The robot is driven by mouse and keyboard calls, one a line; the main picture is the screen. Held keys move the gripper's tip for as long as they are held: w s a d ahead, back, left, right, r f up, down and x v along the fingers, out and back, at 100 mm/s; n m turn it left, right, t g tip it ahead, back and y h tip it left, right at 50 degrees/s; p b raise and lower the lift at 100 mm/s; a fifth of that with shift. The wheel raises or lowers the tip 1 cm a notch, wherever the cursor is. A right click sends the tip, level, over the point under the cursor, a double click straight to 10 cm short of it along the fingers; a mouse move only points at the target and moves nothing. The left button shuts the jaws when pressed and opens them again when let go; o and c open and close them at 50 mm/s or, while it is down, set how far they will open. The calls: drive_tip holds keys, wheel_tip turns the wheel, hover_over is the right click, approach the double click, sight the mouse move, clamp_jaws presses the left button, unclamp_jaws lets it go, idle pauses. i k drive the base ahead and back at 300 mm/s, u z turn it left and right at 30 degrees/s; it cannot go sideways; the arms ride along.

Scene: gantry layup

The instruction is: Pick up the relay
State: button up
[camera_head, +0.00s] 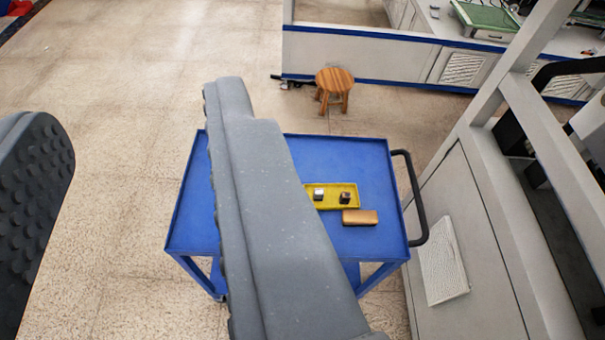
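A blue cart (345,155) stands ahead of me. On its top is a yellow tray (332,206), partly hidden by my right finger. In the tray are a small silver-white block (318,194) and a small dark block (345,198). Both are too small to tell for sure which is the relay. The right finger crosses the view in front of the cart. The gripper holds nothing.
A copper-brown block (360,217) lies on the cart just in front of the tray. The cart has a black handle (415,198) on its right. A grey cabinet with a frame (480,235) stands close on the right. A wooden stool (335,82) is behind. The floor at left is clear.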

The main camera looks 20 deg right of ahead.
sight(319, 195)
drive_tip(key=z, duration=0.4)
drive_tip(key=i, duration=0.85)
drive_tip(key=z, duration=0.7)
